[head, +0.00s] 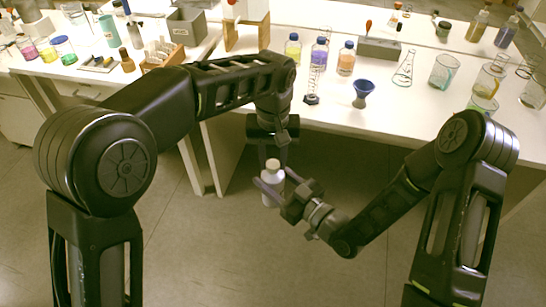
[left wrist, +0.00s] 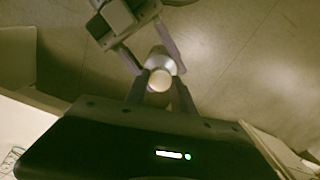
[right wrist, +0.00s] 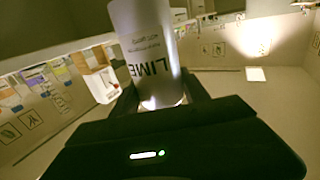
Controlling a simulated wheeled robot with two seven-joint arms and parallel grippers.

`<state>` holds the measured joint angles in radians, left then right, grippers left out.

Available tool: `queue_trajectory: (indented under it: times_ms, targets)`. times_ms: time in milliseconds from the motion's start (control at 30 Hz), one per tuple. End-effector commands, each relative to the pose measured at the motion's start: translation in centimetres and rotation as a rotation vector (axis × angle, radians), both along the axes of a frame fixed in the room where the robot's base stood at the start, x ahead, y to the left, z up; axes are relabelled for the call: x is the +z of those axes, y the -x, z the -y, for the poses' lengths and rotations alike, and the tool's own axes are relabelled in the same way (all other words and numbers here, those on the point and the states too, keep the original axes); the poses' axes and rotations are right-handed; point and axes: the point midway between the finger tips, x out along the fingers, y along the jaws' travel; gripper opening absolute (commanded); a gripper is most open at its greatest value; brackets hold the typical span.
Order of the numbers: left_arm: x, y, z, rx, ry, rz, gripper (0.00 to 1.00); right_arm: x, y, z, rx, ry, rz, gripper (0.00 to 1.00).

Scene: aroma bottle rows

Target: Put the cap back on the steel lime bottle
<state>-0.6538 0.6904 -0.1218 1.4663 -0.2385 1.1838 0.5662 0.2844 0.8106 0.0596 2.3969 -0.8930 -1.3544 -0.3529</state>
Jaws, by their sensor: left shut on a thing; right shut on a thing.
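The steel lime bottle (head: 272,190) is a pale grey cylinder held upright in the air in front of the table. Its "LIME" label shows in the right wrist view (right wrist: 148,45). My right gripper (head: 277,187) is shut around the bottle's body. The pale cap (head: 272,163) is at the bottle's top. It shows as a round disc in the left wrist view (left wrist: 160,80), between the fingers of my left gripper (left wrist: 159,92), which is shut on it from above. The cap is in line with the bottle. I cannot tell whether it is seated on the neck.
The white table (head: 400,112) behind holds a blue funnel-like cup (head: 363,92), a clear cylinder (head: 312,88), coloured bottles (head: 346,58) and a flask (head: 404,68) near its front. Open floor (head: 230,240) lies below the grippers.

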Motion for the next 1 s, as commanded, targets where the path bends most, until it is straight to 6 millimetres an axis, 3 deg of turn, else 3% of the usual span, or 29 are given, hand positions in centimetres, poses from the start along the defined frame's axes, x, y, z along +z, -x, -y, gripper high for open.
queue_trajectory:
  times_ms: [167, 267, 1000]
  targets:
    - [0.01, -0.02, -0.04, -0.199, 0.001, -0.001, 0.0, 0.04, -0.02, 0.01, 0.0, -0.001, 0.001, 0.0]
    - [0.0, -0.03, -0.03, -0.44, 0.003, -0.001, 0.0, 0.03, -0.02, 0.01, 0.0, -0.001, 0.001, 0.0]
    - [-0.13, 0.03, -0.05, -2.549, 0.001, -0.001, 0.0, -0.01, -0.01, 0.02, -0.001, 0.001, -0.001, 0.0]
